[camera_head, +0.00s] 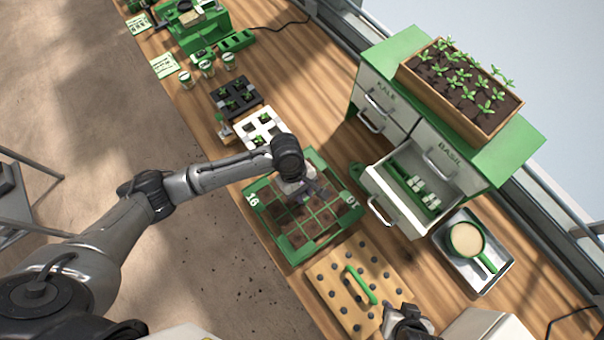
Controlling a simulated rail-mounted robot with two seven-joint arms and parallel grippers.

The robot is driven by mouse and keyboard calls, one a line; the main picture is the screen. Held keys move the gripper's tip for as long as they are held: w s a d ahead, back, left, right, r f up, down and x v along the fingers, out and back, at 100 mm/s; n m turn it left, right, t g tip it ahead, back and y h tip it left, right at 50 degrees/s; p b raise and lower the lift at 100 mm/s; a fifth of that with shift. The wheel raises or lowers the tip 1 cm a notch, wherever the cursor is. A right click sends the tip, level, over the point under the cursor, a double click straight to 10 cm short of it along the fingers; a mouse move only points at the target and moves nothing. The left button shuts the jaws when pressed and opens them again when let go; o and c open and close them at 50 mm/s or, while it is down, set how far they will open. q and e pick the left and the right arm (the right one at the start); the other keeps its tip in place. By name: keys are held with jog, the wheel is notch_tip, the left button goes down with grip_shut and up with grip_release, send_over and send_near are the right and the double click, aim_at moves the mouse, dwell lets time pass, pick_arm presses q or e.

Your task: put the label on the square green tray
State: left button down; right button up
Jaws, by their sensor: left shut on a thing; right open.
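The square green tray (338,228) lies on the bench in the middle of the view. It has a green grid over brown soil cells and white 16 markings at two corners. My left gripper (319,193) is over the tray's far part, pointing down. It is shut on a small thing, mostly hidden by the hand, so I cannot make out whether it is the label. I cannot tell whether that thing touches the tray. My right gripper (408,325) is open at the bottom edge, beside a wooden board.
A wooden dibber board (330,283) with a green handle lies near the tray. A cabinet (400,140) with an open drawer (384,205) stands to the right. A metal tray (502,262) holds a green-handled scoop. White (248,130) and black (222,93) seedling trays lie beyond.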

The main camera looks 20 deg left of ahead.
pick_arm(q)
jog(key=shift+f, duration=0.25)
jog(key=shift+f, duration=0.1)
jog(key=c, duration=1)
grip_release()
jog(key=p+v, duration=0.1)
jog(key=v, duration=1.1)
jog(key=shift+d, duration=0.1)
